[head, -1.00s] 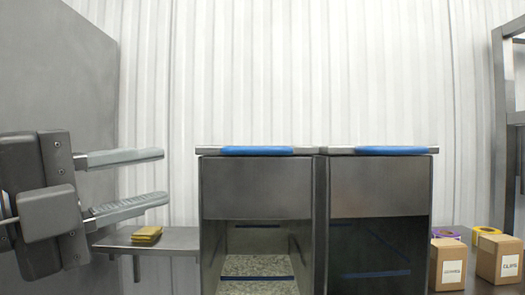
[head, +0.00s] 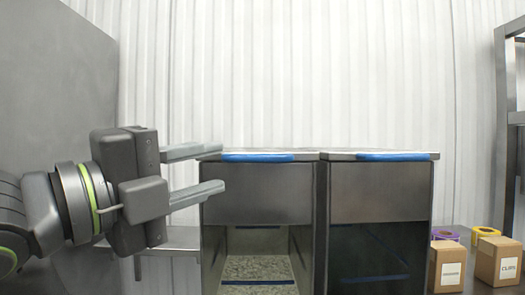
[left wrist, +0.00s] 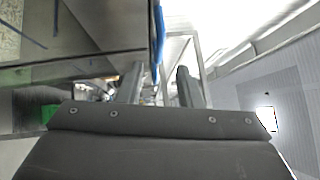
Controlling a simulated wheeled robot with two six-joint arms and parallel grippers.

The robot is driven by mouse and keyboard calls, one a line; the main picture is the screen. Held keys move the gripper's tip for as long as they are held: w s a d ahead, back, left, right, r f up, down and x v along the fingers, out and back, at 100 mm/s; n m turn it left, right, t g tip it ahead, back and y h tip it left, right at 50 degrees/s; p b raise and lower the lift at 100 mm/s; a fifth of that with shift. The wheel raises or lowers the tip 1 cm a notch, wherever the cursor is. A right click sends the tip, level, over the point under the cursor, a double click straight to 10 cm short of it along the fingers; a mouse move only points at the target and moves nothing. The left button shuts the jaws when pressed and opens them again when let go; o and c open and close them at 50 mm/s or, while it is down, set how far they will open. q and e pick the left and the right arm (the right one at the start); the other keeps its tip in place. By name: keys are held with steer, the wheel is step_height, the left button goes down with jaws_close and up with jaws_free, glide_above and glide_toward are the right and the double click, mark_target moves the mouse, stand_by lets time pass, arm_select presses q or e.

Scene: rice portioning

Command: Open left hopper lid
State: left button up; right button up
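The left hopper (head: 258,192) is a grey metal bin with a clear lower front and grains inside. Its flat lid (head: 308,154) lies shut on top, with a blue strip (head: 257,158) along the front edge. My left gripper (head: 215,168) is open and empty at the hopper's upper left corner, one finger level with the lid and one lower. In the left wrist view the two fingers (left wrist: 158,88) are apart, near the blue strip (left wrist: 158,40); contact cannot be told. My right gripper is not in view.
The right hopper (head: 380,192) stands close beside the left one, its lid also shut. Two cardboard boxes (head: 447,268) and purple and yellow rolls are at the right. A small side shelf (head: 183,238) is partly behind my left gripper. A grey wall panel (head: 70,80) stands at the left.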

mark_target(250, 159)
arm_select(q)
steer(key=p+x, duration=0.2)
steer(key=x, duration=0.8)
steer(key=shift+c, duration=0.3)
jaws_close()
